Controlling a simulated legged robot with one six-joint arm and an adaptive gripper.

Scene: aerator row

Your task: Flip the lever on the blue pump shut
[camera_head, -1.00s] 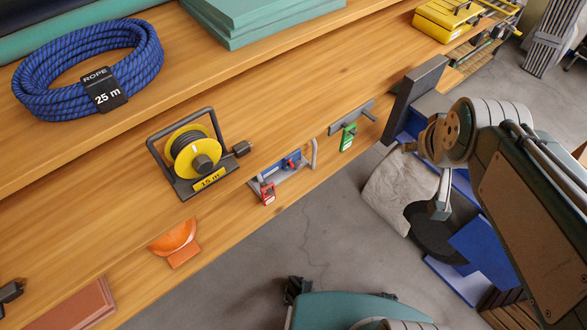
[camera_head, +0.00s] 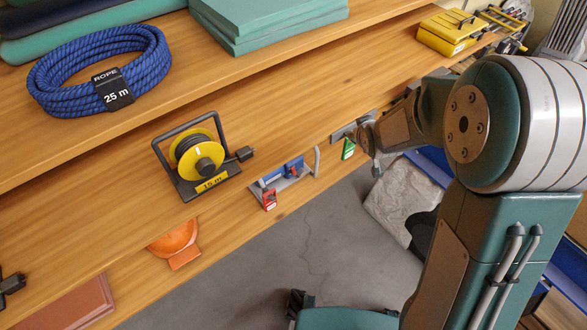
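A small blue fitting (camera_head: 283,173) on a grey plate sits at the front edge of the lower wooden shelf. It has a small red part, a grey bar at its right and a red tag (camera_head: 269,199) below. It may be the blue pump, but it is too small to tell, and I cannot make out the lever's position. A similar grey fitting with a green tag (camera_head: 348,149) sits to its right. My gripper (camera_head: 371,147) is beside this green-tagged fitting and partly covers it, apart from the blue one. Whether its fingers are open or shut is unclear.
A yellow cable reel (camera_head: 196,155) stands on the shelf behind and left of the blue fitting. An orange rounded object (camera_head: 175,240) is at the shelf edge further left. A blue rope coil (camera_head: 97,75) lies behind.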

